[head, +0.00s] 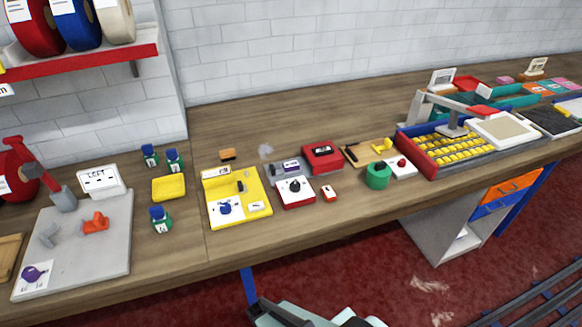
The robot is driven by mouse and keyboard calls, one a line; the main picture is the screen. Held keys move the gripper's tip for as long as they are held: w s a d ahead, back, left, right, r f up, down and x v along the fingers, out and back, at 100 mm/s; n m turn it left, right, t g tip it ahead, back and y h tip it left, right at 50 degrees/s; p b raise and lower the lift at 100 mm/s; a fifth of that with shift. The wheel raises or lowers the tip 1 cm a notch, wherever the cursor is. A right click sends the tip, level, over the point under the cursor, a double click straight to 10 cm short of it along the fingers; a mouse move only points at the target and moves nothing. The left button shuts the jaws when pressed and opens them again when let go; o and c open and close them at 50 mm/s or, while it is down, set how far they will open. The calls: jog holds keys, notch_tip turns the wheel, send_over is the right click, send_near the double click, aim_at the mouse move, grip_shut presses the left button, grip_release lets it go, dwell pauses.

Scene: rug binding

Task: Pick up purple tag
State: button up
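A purple tag-like shape (34,273) with a rounded body and a narrow end lies on a white card at the near left corner of a grey board (110,247). A second small purple patch (291,166) shows on a grey item in the middle of the bench; it looks like a label, too small to read. Part of my arm shows at the bottom edge, in front of the bench. No gripper fingers can be made out.
An orange piece (95,223), a grey piece and a red-handled tool stand on the board. Small green bottles (161,220), a yellow sponge-like block (168,188) and a yellow tray (256,213) are to its right. A red shelf (90,58) with rolls overhangs the back left.

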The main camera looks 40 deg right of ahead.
dwell(0.4)
jog(key=o, duration=0.7)
